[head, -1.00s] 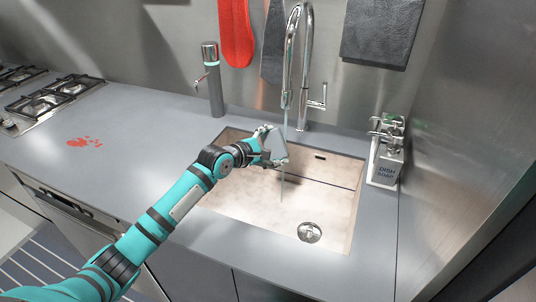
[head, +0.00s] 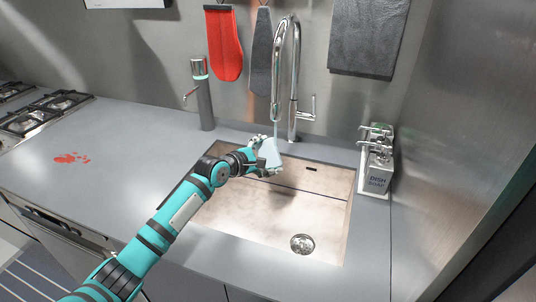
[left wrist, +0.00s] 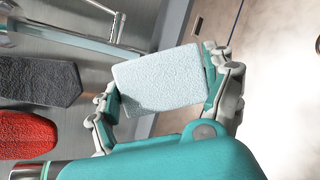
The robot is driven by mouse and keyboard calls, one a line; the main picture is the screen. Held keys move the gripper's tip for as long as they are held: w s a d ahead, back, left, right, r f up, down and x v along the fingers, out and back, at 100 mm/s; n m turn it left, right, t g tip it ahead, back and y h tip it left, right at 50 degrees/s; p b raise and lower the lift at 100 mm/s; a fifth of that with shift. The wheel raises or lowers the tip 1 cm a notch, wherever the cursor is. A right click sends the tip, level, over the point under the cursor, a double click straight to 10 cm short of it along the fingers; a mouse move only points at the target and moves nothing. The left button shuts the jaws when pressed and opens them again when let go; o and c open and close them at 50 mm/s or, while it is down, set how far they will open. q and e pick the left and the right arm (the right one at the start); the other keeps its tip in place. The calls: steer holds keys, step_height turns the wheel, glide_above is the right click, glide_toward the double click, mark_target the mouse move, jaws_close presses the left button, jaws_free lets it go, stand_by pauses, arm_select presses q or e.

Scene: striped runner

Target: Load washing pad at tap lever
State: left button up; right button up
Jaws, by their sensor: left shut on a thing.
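The washing pad (head: 272,152), a pale blue-white block, is in my left gripper (head: 265,156) over the back left of the sink. It also shows in the left wrist view (left wrist: 160,80), tilted, with fingers closed on its opposite edges. The chrome tap (head: 291,75) arches behind the sink, its spout above the pad. A thin stream of water (head: 276,128) comes down from the spout to about the pad; whether it strikes the pad is unclear. The tap lever (head: 313,105) is at the tap's right side, apart from my gripper. My right gripper is out of view.
The sink (head: 265,215) is empty around its drain (head: 302,243). A dish soap holder (head: 376,170) stands right of it, and a grey cylinder dispenser (head: 203,98) at back left. A red mitt (head: 224,45) and dark cloths hang behind. The left counter is mostly clear, with a red mark.

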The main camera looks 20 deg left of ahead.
mark_target(269, 161)
arm_select(q)
steer(key=shift+p+v, duration=1)
steer(key=shift+p, duration=0.1)
steer(key=s+p, duration=0.3)
steer(key=shift+s+a+f, duration=0.15)
steer(key=shift+s+f, duration=0.05)
steer(key=shift+s, duration=0.05)
steer(key=s+p, duration=0.1)
steer(key=s, duration=0.1)
steer(key=shift+s+a+f+p, duration=0.1)
steer(key=shift+s+a+p, duration=0.1)
steer(key=shift+s+p, duration=0.15)
steer(key=shift+w, duration=0.1)
steer(key=s+r+p, duration=0.4)
steer(key=s+p, duration=0.1)
steer(key=p, duration=0.2)
steer(key=shift+a+p, duration=0.35)
steer(key=shift+a, duration=0.1)
